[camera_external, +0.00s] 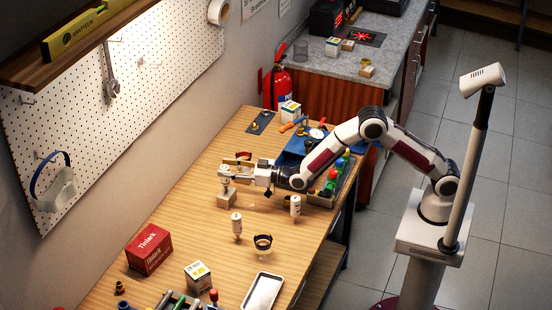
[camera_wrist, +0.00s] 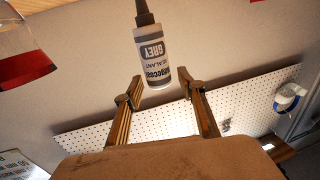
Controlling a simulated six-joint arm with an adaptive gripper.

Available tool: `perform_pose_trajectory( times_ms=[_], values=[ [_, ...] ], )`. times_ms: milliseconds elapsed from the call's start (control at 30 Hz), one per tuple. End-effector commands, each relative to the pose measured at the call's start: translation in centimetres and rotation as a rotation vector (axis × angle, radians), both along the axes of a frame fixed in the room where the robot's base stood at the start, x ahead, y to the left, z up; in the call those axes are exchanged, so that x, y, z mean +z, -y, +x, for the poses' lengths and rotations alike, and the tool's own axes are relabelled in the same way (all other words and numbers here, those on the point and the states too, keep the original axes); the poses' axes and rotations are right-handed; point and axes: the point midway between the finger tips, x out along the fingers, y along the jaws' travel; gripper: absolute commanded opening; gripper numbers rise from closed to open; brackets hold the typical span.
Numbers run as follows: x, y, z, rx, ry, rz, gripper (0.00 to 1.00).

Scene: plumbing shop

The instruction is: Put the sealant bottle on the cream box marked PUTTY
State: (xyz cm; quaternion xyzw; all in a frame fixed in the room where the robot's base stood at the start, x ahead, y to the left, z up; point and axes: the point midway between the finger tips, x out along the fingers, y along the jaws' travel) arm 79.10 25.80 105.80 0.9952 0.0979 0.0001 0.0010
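The sealant bottle (camera_wrist: 155,62), white with a grey label and dark nozzle, lies just beyond the gap between my fingertips in the wrist view. Its nozzle points to the top of that picture. Outside, a small pale bottle shape (camera_external: 225,174) sits over a tan block (camera_external: 227,199), just left of my gripper (camera_external: 243,170). In the wrist view my gripper (camera_wrist: 162,96) has its two fingers apart, with no clear contact on the bottle. A cream-white box with a yellow panel (camera_external: 198,275) stands at the near table; its lettering is too small to read surely.
A red box (camera_external: 149,249) stands left of the cream box, and a white tray (camera_external: 262,292) lies to its right. Pale bottles (camera_external: 237,226) (camera_external: 295,206) and a dark-rimmed cup (camera_external: 263,245) stand between. The pegboard wall (camera_external: 110,110) borders the table. Bare wood shows mid-table.

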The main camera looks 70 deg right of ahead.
Motion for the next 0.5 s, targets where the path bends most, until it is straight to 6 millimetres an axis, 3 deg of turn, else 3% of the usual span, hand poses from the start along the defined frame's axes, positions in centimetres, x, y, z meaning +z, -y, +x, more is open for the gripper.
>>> perform_pose_trajectory(
  times_ms=[500],
  values=[
    [0.1, 0.9, -4.7, 0.000, 0.000, 0.000, 0.40]
  ],
)
